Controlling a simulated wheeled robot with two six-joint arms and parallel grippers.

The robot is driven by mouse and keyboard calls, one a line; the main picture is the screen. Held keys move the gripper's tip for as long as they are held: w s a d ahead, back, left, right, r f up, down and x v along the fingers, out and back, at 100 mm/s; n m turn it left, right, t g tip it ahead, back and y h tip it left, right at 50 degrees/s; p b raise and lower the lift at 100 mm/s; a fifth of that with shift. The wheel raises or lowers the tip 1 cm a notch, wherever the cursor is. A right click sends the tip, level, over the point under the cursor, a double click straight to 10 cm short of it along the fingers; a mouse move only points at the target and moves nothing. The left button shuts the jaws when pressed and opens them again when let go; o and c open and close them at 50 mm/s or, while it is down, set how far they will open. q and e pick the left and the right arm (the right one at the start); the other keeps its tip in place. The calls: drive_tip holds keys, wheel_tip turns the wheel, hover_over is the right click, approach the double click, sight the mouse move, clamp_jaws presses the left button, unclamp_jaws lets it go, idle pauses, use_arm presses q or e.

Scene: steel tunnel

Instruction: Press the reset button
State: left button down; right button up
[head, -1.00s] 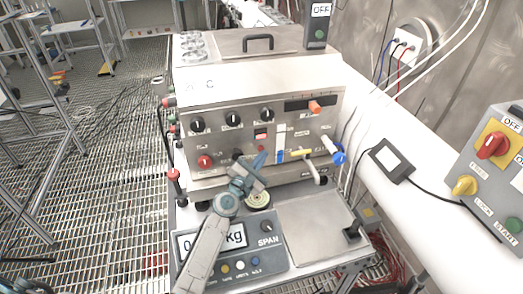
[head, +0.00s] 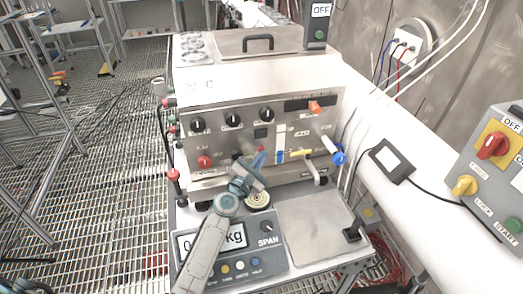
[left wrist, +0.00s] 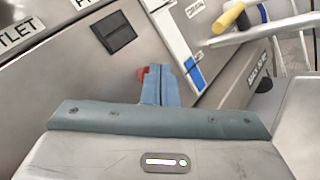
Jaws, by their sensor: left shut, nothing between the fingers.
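A small red button (left wrist: 142,74) on the grey front panel (head: 228,146) shows in the left wrist view, partly hidden behind the blue fingers. I cannot read a reset label on it. My left gripper (head: 260,160) is shut and empty, its fingertips at the panel below a dark square window (head: 260,133). In the left wrist view the closed fingers (left wrist: 160,84) overlap the red button's right side. I cannot tell whether they touch it. The dark window (left wrist: 113,32) is unlit there, above and left of the fingers. My right gripper is not in view.
Black knobs (head: 233,119) and a red knob (head: 205,162) sit on the panel. A yellow-handled lever (head: 301,153) and a blue-ended handle (head: 338,157) project at right. A scale (head: 230,243) and a bare steel plate (head: 315,228) lie in front.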

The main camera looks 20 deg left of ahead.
use_arm(q)
drive_tip(key=shift+s, duration=0.1)
drive_tip(key=s+d, duration=0.1)
drive_tip(key=s, duration=0.1)
drive_tip(key=s+d, duration=0.2)
drive_tip(key=shift+s+d+p, duration=0.2)
drive_tip(key=shift+s+p, duration=0.2)
idle(0.6)
drive_tip(key=shift+f, duration=0.1)
